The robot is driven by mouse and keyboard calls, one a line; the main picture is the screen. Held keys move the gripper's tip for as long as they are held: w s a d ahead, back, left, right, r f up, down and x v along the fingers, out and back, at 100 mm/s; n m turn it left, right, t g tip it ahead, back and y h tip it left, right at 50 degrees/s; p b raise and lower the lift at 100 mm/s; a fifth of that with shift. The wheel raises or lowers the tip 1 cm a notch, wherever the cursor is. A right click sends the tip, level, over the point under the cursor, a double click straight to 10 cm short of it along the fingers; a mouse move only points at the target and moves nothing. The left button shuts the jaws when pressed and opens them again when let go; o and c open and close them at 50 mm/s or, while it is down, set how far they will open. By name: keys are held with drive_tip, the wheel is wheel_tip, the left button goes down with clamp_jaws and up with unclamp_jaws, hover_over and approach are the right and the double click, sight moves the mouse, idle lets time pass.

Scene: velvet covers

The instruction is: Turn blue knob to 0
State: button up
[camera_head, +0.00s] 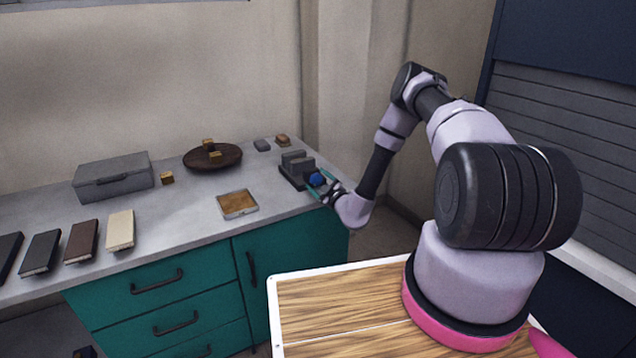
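The blue knob (316,180) sits on the right front side of a dark grey device (293,168) near the right end of the counter. My gripper (318,189) is at the knob, coming from the right, with teal fingers. One finger shows in front of and below the knob, and another shows above and to its right. The knob appears to lie between the fingers, but I cannot tell whether they touch it. The knob's marks and its setting are too small to read.
The grey counter (190,205) holds a metal box (113,180), a round wooden tray (228,160) with small blocks, a shallow square tray (237,204) and several books at left. Teal drawers (170,305) are below. Open floor lies right of the counter.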

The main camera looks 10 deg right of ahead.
drive_tip(key=c, duration=1.1)
drive_tip(key=shift+o, duration=0.2)
drive_tip(key=shift+n, duration=0.5)
drive_tip(key=n, duration=0.3)
drive_tip(key=shift+n, duration=0.4)
drive_tip(key=n, duration=0.5)
drive_tip(key=shift+f+n, duration=0.1)
drive_tip(key=shift+n, duration=0.2)
drive_tip(key=n, duration=1)
drive_tip(key=shift+n, duration=0.4)
drive_tip(key=shift+f, duration=0.1)
